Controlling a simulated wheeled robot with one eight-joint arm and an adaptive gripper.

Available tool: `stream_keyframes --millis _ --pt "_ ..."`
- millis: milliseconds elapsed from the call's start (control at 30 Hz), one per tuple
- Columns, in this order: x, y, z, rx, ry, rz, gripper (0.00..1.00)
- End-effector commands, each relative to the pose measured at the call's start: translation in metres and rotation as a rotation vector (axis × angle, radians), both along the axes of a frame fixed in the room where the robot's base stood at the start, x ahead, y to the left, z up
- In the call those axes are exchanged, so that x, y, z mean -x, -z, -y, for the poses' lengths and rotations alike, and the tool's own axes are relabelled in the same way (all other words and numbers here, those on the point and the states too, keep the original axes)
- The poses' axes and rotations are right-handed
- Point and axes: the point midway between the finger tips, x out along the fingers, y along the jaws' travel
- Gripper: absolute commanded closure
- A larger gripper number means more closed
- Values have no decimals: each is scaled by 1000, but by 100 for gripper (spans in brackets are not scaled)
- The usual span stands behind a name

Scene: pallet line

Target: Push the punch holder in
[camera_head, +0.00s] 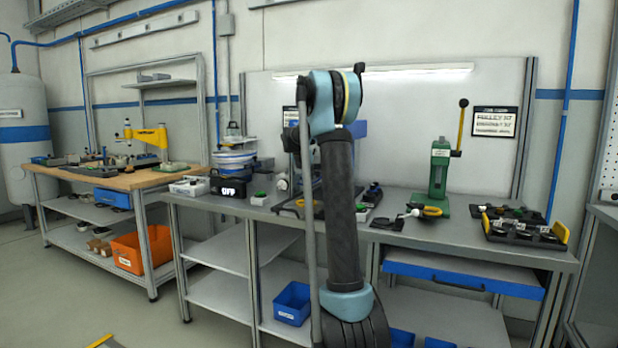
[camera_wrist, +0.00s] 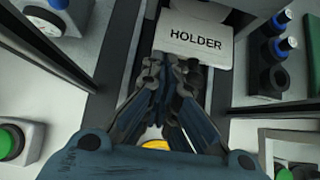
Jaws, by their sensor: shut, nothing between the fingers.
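The punch holder (camera_wrist: 195,38) is a light block lettered "HOLDER" at the upper middle of the wrist view. It sits above a dark channel between two pale side surfaces. My gripper (camera_wrist: 172,68) is shut and empty, with its fingertips at the near edge of the holder. I cannot tell whether they touch it. In the head view my arm hides the gripper and most of the holder's station on the grey workbench (camera_head: 455,236).
A black rack with blue-capped pieces (camera_wrist: 272,55) stands right of the holder. A green button box (camera_wrist: 22,140) is at left. On the bench, a green lever press (camera_head: 439,172) and a black tray with yellow ends (camera_head: 525,238) stand to the right.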

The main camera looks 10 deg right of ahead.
Motion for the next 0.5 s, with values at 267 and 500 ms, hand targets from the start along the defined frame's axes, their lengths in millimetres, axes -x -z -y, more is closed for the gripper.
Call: stream_keyframes --millis 267,500 --pt "-1 -3 -1 6 -3 9 100" --pt "23 -1 -23 2 -1 2 100"
